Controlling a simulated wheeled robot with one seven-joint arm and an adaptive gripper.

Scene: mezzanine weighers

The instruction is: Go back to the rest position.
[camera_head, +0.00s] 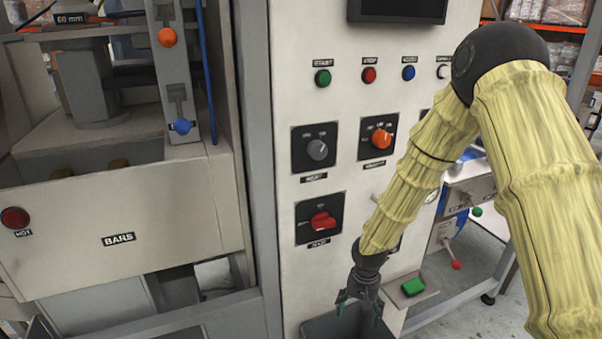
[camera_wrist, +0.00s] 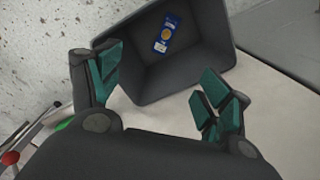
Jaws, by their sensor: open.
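My gripper (camera_head: 358,300) is at the lower middle of the head view, in front of the pale control cabinet. It hangs just above a dark grey bin (camera_head: 335,325). In the wrist view my gripper (camera_wrist: 160,95) has its two green-padded fingers spread wide with nothing between them. The bin (camera_wrist: 150,75) lies beyond the fingertips there. A small blue packet (camera_wrist: 167,33) with a yellow round mark lies inside the bin, apart from the fingers. My arm, in a yellow cover, comes down from the upper right.
The control cabinet (camera_head: 290,100) carries coloured buttons, an orange knob (camera_head: 381,138) and a red switch (camera_head: 322,221). A machine labelled BARS (camera_head: 120,239) stands at left. A bench with a red-tipped lever (camera_head: 455,264) is at right.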

